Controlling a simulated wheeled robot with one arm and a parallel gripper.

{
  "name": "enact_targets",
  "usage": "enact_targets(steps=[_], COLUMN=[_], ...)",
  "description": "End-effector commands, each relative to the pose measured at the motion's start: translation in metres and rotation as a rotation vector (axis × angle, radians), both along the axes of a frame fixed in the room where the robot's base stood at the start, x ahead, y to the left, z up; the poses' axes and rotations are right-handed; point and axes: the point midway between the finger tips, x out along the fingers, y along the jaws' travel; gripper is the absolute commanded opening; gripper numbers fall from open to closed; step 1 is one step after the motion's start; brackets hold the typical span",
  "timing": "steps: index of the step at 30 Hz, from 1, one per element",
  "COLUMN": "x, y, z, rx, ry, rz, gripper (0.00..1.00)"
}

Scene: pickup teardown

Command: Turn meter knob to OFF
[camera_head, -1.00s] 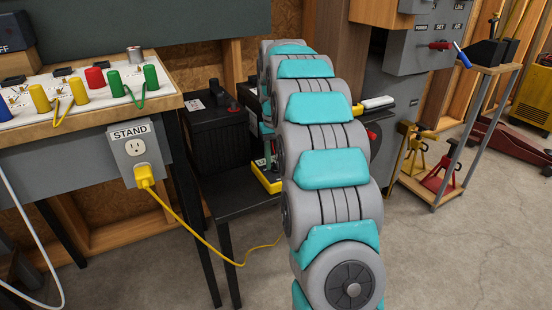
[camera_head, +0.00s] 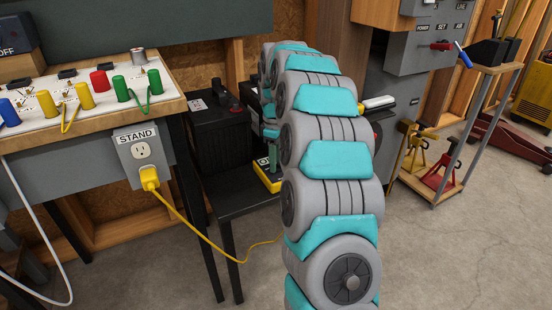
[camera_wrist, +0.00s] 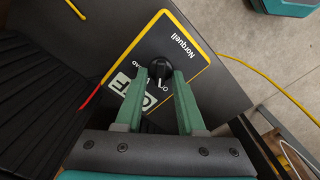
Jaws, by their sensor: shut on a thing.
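The meter (camera_wrist: 150,45) lies face up in the wrist view, dark with a yellow border and the name "Norquell". Its black knob (camera_wrist: 160,68) sits between the green fingers of my gripper (camera_wrist: 160,74). The gripper is shut on the knob. A large white label and small lettering near the knob are partly covered by the left finger, and I cannot read the knob's exact setting. In the head view the meter's yellow edge (camera_head: 267,180) shows on a dark low table, with my gripper (camera_head: 272,158) over it, mostly hidden by my arm.
A black battery (camera_head: 218,133) stands behind the meter on the dark table (camera_head: 232,205). The bench (camera_head: 60,138) with coloured plugs and a STAND outlet (camera_head: 141,152) is at left. A yellow cord (camera_head: 200,240) hangs below. Red and yellow jack stands are at right.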

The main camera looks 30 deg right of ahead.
Motion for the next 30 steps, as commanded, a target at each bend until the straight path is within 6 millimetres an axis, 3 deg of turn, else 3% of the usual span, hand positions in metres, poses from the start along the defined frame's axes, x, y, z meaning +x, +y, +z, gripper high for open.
enact_targets(steps=[9,24,25,30], x=[-0.0008,-0.001,-0.001,-0.0009], y=[0.001,0.0009,0.0009,0.0007], z=[0.0001,-0.0003,-0.0003,-0.0003], rx=[0.001,0.001,0.001,0.0], ry=[0.002,0.002,0.002,0.001], rz=[0.107,0.124,0.124,0.123], gripper=[0.0,0.0,0.4,0.59])
